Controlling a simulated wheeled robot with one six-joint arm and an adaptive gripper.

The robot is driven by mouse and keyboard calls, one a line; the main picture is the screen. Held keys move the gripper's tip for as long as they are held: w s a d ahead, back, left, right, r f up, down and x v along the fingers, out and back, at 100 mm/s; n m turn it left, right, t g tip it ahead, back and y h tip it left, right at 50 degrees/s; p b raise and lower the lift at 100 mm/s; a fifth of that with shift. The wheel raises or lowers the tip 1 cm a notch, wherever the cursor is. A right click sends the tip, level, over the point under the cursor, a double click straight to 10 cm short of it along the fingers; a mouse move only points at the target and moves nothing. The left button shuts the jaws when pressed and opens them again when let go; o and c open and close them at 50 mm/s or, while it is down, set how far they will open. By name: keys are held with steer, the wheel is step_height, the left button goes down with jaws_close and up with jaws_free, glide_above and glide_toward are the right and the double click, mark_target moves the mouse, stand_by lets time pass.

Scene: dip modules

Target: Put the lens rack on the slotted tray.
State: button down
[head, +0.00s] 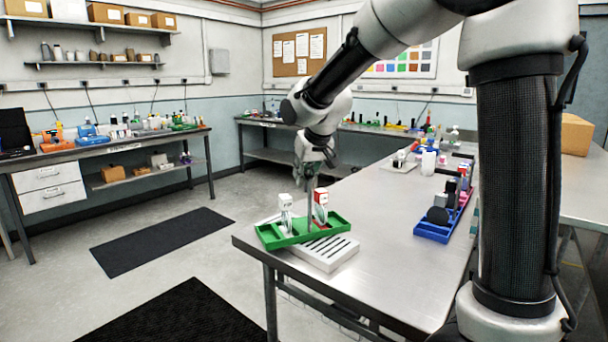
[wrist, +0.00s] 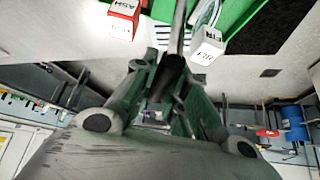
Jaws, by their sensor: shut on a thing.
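The lens rack (head: 275,240) is a green open tray with an upright post in its middle. It carries a white box and a red-and-white box with clear round pieces. My gripper (head: 314,168) is above it, pointing down and shut on the post. In the wrist view the gripper (wrist: 170,78) closes around the dark post, with the green rack (wrist: 240,12) at the top edge. The slotted tray (head: 335,256) is pale with dark slots, at the table's near left corner. The rack overlaps its far part, turned at an angle to it. I cannot tell whether they touch.
A blue rack (head: 432,233) with dark round pieces stands on the metal table (head: 390,270) to the right. A pale board (head: 397,166) and a white bottle (head: 428,162) stand farther back. The table's near middle is clear. Dark mats (head: 160,240) lie on the floor.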

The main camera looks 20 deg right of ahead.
steer(key=c, duration=1.4)
jaws_free()
steer(key=shift+c, duration=0.2)
steer(key=shift+r, duration=0.15)
steer(key=v, duration=1.2)
steer(key=s+d+f, duration=0.3)
steer(key=s+d, duration=0.1)
steer(key=s, duration=0.5)
steer(key=s+d+f+m+g, duration=0.1)
steer(key=s+d+f, duration=0.3)
steer(key=s, duration=0.5)
steer(key=s+d+f+g+h, duration=0.1)
steer(key=s+d+f, duration=0.2)
steer(key=s+d, duration=0.3)
steer(key=s, duration=0.4)
steer(key=shift+f+m, duration=0.15)
steer(key=shift+m, duration=0.25)
